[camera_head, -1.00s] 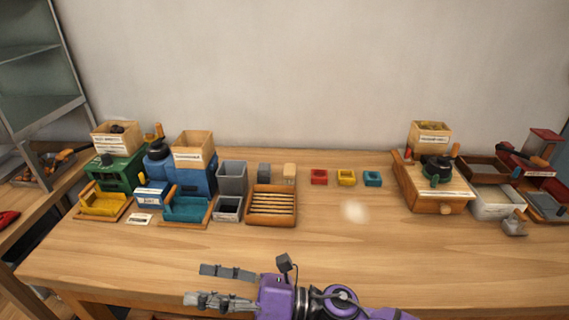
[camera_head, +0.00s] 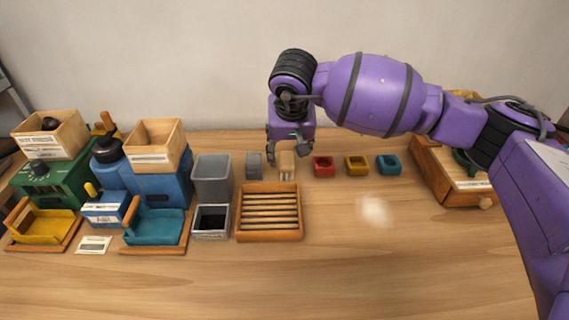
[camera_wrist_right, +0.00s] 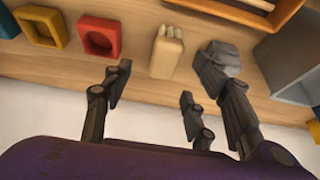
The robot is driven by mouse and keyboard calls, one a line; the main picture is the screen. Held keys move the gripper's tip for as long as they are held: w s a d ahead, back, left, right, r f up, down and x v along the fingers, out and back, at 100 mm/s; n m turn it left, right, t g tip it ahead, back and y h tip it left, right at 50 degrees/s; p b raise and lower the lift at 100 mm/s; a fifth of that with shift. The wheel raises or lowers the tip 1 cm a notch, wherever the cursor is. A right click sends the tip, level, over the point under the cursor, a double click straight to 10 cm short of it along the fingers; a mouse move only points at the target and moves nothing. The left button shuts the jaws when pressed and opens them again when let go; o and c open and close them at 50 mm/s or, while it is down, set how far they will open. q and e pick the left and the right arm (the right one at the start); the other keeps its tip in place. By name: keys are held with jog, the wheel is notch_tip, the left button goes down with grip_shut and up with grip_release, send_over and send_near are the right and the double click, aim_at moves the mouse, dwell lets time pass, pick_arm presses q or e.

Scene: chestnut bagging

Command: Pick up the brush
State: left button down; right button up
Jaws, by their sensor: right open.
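A small pale wooden piece with rounded knobs at one end, which looks like the brush (camera_head: 286,165), stands near the back of the table. It also shows in the right wrist view (camera_wrist_right: 166,52), just beyond the fingers. My right gripper (camera_head: 285,153) points down over it, with fingers apart on either side of its upper part in the head view. In the right wrist view the gripper (camera_wrist_right: 157,86) is open and empty, and the piece lies between the finger lines. I cannot tell whether a finger touches it. My left gripper is not in view.
A grey block (camera_head: 254,165) is close on the left, and a red tray (camera_head: 323,166) close on the right. A grey bin (camera_head: 211,177) and a slatted wooden rack (camera_head: 269,236) stand nearby. The table's front middle is clear.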

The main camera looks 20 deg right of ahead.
aim_at(287, 157)
jog(key=x, duration=0.6)
jog(key=shift+w+a, duration=0.1)
jog(key=shift+a, duration=0.2)
jog(key=shift+r, duration=0.1)
jog(key=c, duration=1.3)
jog(key=shift+o, duration=0.2)
jog(key=shift+r, duration=0.1)
jog(key=shift+r, duration=0.2)
jog(key=r, duration=0.3)
jog(key=shift+s+r, duration=0.15)
jog(key=shift+s, duration=0.05)
jog(key=s+d+r, duration=0.2)
jog(key=s+r, duration=0.7)
jog(key=s, duration=0.4)
jog(key=shift+s+d, duration=0.2)
jog(key=shift+d, duration=0.15)
